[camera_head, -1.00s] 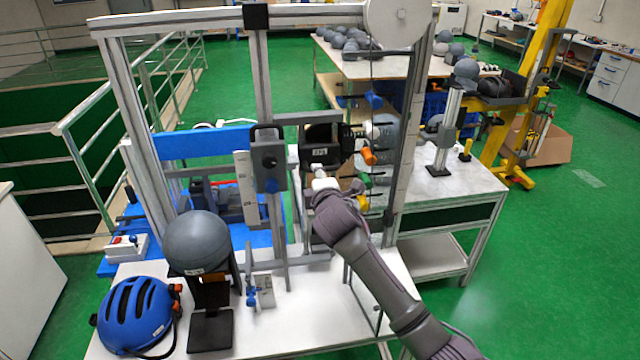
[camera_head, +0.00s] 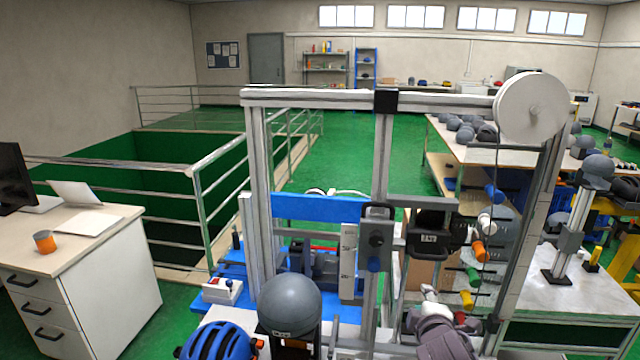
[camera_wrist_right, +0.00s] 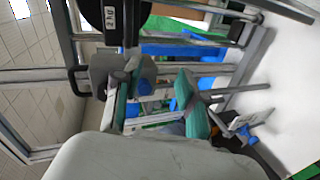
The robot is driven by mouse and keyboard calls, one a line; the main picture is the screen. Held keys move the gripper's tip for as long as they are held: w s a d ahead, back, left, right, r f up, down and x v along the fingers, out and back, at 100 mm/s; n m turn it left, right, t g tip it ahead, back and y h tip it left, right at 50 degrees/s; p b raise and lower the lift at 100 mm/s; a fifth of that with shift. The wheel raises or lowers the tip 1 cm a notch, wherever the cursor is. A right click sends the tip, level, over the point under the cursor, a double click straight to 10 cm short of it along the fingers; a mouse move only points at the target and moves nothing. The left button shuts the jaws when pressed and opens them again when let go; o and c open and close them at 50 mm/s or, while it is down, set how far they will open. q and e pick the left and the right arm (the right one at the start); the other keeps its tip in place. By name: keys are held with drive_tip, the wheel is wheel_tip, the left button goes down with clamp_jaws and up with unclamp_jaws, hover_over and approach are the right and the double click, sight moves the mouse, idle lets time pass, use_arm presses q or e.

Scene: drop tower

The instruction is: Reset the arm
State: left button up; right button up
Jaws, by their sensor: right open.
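My right arm (camera_head: 440,338) comes up from the bottom edge of the head view. Its gripper (camera_head: 430,294) is in front of the drop tower, below the black 2 kg weight (camera_head: 428,238). In the wrist view the gripper (camera_wrist_right: 157,98) is open, its two green-padded fingers apart with nothing visible between them. The weight also shows at the top of the wrist view (camera_wrist_right: 118,12), near one finger but apparently not held. My left gripper is in neither current view.
The tower's metal frame (camera_head: 262,200) and its grey post stand close around the gripper. Coloured handles (camera_head: 478,250) hang at the tower's right. A grey headform (camera_head: 290,304) and blue helmet (camera_head: 220,343) are at lower left. A railed pit (camera_head: 190,185) lies behind.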

drive_tip(key=s+a+f+m+g+y, duration=0.1)
drive_tip(key=s+f+m+g, duration=0.15)
drive_tip(key=s+f, duration=0.45)
drive_tip(key=s+a+f+m+g, duration=0.2)
drive_tip(key=s+f+m, duration=0.15)
drive_tip(key=s, duration=0.55)
drive_tip(key=s+a+f+m+g+y, duration=0.1)
drive_tip(key=s+f+m+g, duration=0.15)
drive_tip(key=s, duration=0.85)
drive_tip(key=s+a+f+m+g+y, duration=0.1)
drive_tip(key=s+a+f+m+g, duration=0.15)
drive_tip(key=s, duration=0.85)
wheel_tip(320, 180, down, 29)
drive_tip(key=g+b, duration=0.2)
drive_tip(key=b, duration=0.2)
drive_tip(key=s+d+f+b, duration=0.1)
drive_tip(key=s+f, duration=0.7)
drive_tip(key=f, duration=0.1)
drive_tip(key=s+d+f+g+b, duration=0.1)
drive_tip(key=s+d+f, duration=0.1)
drive_tip(key=s+f, duration=0.7)
drive_tip(key=shift+s+d+f, duration=0.25)
drive_tip(key=shift+s+f, duration=0.05)
drive_tip(key=shift+f, duration=0.4)
